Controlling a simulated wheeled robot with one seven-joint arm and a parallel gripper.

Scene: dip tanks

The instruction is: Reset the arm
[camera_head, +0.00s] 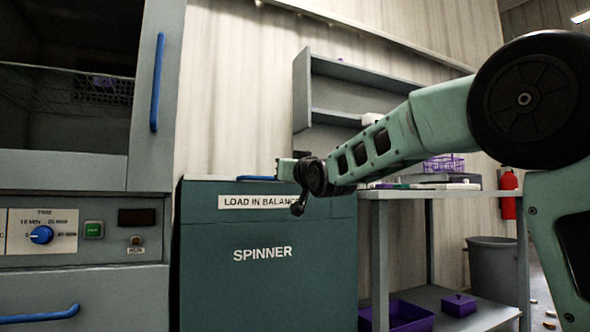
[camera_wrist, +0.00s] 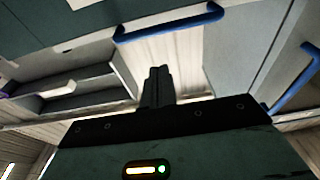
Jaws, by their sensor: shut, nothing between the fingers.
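My arm reaches in from the right in the head view, stretched leftward across the top of the spinner. My gripper (camera_wrist: 158,72) shows at the middle of the wrist view with its fingers together and nothing between them. In the head view the wrist end of the arm is in front of the spinner's upper right part, and the fingertips cannot be made out clearly. The spinner (camera_head: 262,268) is a dark teal cabinet with a "LOAD IN BALANCE" label. A blue handle (camera_wrist: 170,24) shows beyond the gripper in the wrist view.
A grey cabinet with a blue door handle (camera_head: 157,82) and a control panel (camera_head: 70,230) stands at left. A bench (camera_head: 420,193) at right holds a purple rack (camera_head: 444,164). Purple bins (camera_head: 408,316) sit on its lower shelf. A grey bin (camera_head: 492,262) and a red extinguisher (camera_head: 508,195) stand behind.

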